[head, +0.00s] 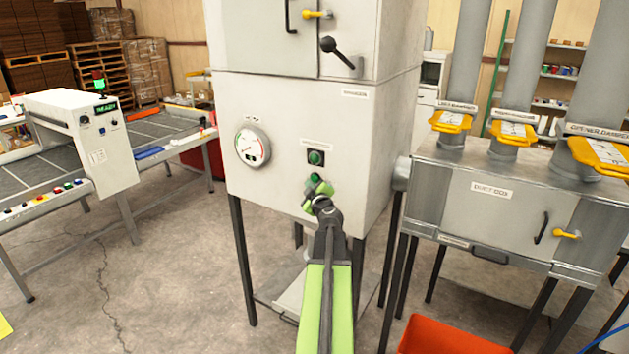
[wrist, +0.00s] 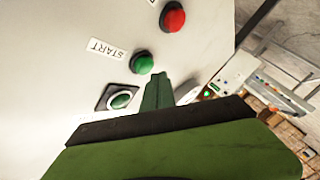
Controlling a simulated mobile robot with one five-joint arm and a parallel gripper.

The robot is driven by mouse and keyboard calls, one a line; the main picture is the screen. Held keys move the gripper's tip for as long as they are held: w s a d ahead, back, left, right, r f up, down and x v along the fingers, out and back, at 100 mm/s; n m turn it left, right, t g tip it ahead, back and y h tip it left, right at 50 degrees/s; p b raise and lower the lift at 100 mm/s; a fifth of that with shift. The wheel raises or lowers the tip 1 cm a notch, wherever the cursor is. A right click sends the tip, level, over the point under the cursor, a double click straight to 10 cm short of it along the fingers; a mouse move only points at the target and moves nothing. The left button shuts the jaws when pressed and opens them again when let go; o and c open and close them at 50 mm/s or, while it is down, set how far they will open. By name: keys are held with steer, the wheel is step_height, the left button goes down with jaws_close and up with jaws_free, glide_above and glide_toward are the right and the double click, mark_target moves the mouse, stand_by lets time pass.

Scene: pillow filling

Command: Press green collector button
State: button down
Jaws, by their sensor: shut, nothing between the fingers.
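A white cabinet (head: 290,110) stands in the middle of the head view. On its front are a green button in a dark square plate (head: 315,157) and a second green button (head: 314,177) just below. In the wrist view the plate button (wrist: 121,101) is at lower left, and the other green button (wrist: 141,62) sits beside a START label (wrist: 105,48). My gripper (head: 318,190) is shut and empty, close in front of the lower green button. In the wrist view its fingertips (wrist: 157,90) are just beside that button; I cannot tell whether they touch.
A red button (wrist: 172,16) is on the panel beyond the START button; my gripper hides that spot in the head view. A round gauge (head: 252,146) is at left on the cabinet. A metal duct box (head: 500,205) stands close at right, with an orange bin (head: 450,338) below.

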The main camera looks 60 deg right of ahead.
steer(key=shift+d, duration=0.1)
steer(key=shift+d, duration=0.3)
steer(key=shift+d, duration=0.55)
stand_by(0.8)
steer(key=shift+a, duration=0.95)
steer(key=a, duration=0.5)
stand_by(0.9)
